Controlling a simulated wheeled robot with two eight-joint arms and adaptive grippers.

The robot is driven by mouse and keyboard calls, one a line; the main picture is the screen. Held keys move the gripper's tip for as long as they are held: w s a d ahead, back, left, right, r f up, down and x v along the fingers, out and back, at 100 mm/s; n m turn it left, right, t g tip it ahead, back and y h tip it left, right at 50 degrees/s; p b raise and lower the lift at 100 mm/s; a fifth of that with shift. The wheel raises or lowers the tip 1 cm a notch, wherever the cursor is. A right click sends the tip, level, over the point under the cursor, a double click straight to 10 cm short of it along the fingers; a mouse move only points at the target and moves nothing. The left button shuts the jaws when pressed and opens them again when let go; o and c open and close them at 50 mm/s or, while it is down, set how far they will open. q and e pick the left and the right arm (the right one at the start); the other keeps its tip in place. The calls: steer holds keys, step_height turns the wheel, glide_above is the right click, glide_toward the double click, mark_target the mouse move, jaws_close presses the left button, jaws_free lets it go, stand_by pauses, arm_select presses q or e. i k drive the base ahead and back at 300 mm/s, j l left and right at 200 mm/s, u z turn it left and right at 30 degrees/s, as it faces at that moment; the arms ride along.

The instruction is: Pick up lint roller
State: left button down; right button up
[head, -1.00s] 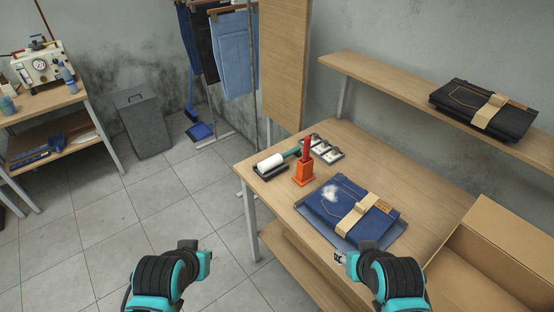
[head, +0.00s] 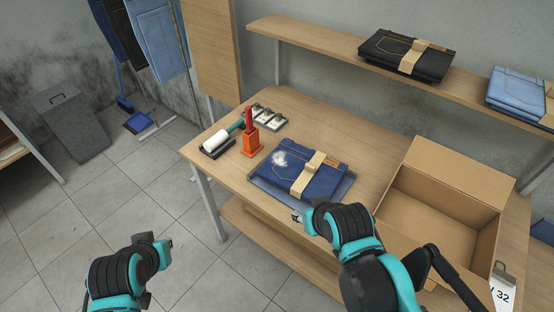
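The lint roller (head: 217,140) has a white cylinder and a dark teal handle. It lies on a black holder (head: 217,152) at the left end of the wooden table. My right gripper (head: 302,214) is by the table's front edge, in front of the folded dark jeans and apart from the roller; its fingers are mostly hidden by the wrist. My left gripper (head: 166,246) is over the floor, left of the table and apart from everything; its finger opening is not clear.
Folded dark jeans (head: 330,185) with a paper band and white lint lie on a tray. An orange holder (head: 250,145) with a red-handled item stands right beside the roller. An open cardboard box (head: 440,165) is at the right.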

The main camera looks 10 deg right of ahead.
mark_target(219, 137)
steer(key=k+l+z, duration=0.1)
steer(key=k+z, duration=0.15)
steer(key=k, duration=0.4)
steer(key=i+z, duration=0.1)
steer(key=z, duration=0.35)
steer(key=j+z, duration=0.15)
steer(key=z, duration=0.35)
steer(key=i+j+z, duration=0.1)
steer(key=z, duration=0.35)
steer(key=j+z, duration=0.15)
steer(key=z, duration=0.3)
steer(key=j, duration=1)
steer(key=i+j, duration=0.15)
steer(key=j, duration=1.9)
steer(key=i+z, duration=0.05)
steer(key=i, duration=0.05)
